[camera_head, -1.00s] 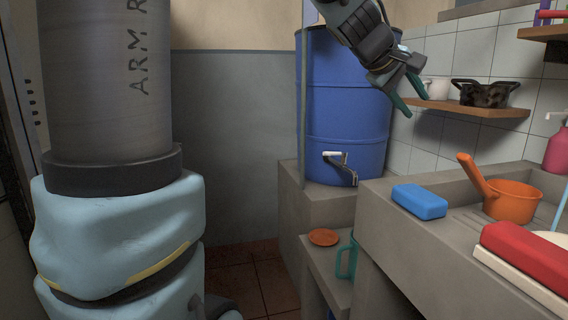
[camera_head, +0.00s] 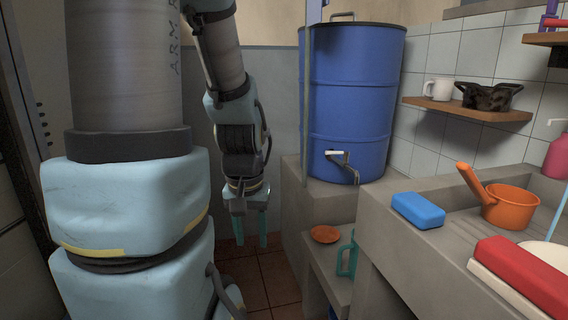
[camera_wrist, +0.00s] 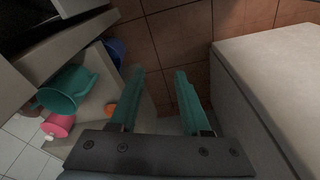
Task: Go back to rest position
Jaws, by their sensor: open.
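My gripper (camera_head: 250,230) hangs pointing down at the left of the concrete ledge in the head view, above the tiled floor. Its two teal fingers are apart with nothing between them. In the wrist view my gripper (camera_wrist: 158,100) also shows open and empty, with brown floor tiles (camera_wrist: 175,40) beyond the fingers. My arm is folded down close to my column.
A blue barrel (camera_head: 350,100) stands on a concrete ledge (camera_head: 325,212). A low shelf holds an orange lid (camera_head: 324,234) and a teal pitcher (camera_head: 347,260). The counter at right holds a blue sponge (camera_head: 418,210) and an orange pot (camera_head: 508,206).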

